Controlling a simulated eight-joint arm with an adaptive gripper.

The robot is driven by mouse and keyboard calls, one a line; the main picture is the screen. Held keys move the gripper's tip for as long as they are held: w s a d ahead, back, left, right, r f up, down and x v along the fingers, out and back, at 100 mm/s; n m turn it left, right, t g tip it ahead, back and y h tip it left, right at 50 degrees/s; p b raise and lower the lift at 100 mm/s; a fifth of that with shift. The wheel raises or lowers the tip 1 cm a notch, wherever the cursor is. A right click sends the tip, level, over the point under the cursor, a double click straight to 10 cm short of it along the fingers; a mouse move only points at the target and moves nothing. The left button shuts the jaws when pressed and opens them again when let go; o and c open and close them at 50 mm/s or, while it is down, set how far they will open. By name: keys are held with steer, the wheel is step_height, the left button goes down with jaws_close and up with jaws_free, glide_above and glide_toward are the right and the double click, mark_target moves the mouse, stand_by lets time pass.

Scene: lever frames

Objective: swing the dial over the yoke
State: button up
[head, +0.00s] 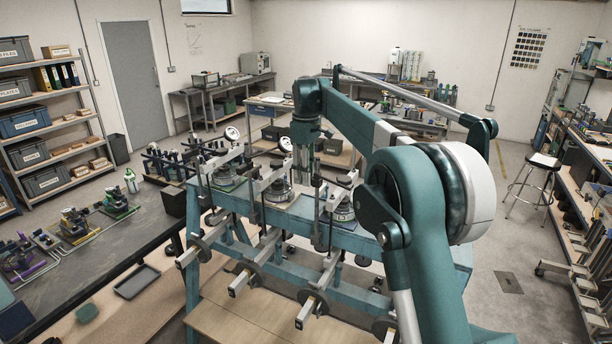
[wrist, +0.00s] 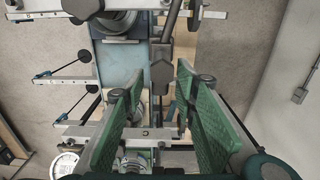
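Two white-faced round dials show in the head view: one (head: 232,133) above the left lever frame and one (head: 286,144) above the middle one, close to my gripper. A white dial (wrist: 64,164) with markings shows at the lower left of the wrist view, left of my gripper. I cannot tell which part is the yoke. My gripper (wrist: 160,76) is open, its two green pads apart. A dark bar with an angular end (wrist: 161,75) shows between the pads in that view; I cannot tell if it touches them. In the head view my gripper (head: 303,160) points down among the frames, its fingers partly hidden.
The lever frames stand on a blue bench (head: 365,245). Several metal levers with round weights (head: 312,302) stick out over its front. A dark worktable (head: 95,250) with small fixtures is at left. A stool (head: 535,175) stands at right, with open floor around it.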

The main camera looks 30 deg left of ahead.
mark_target(312, 183)
steer(key=shift+f, duration=0.2)
steer(key=shift+c, duration=0.2)
jaws_close()
steer(key=shift+s+n, duration=0.1)
steer(key=shift+n, duration=0.2)
steer(key=shift+s+d+n+b, duration=0.65)
steer(key=shift+s+d+n, duration=0.1)
steer(key=shift+n, duration=2.15)
steer(key=shift+s+d+n+b, duration=0.65)
steer(key=shift+s+d+n, duration=0.1)
steer(key=shift+n, duration=2.15)
steer(key=shift+s+d+n+b, duration=0.65)
steer(key=shift+d+n, duration=0.1)
steer(key=shift+n, duration=2.15)
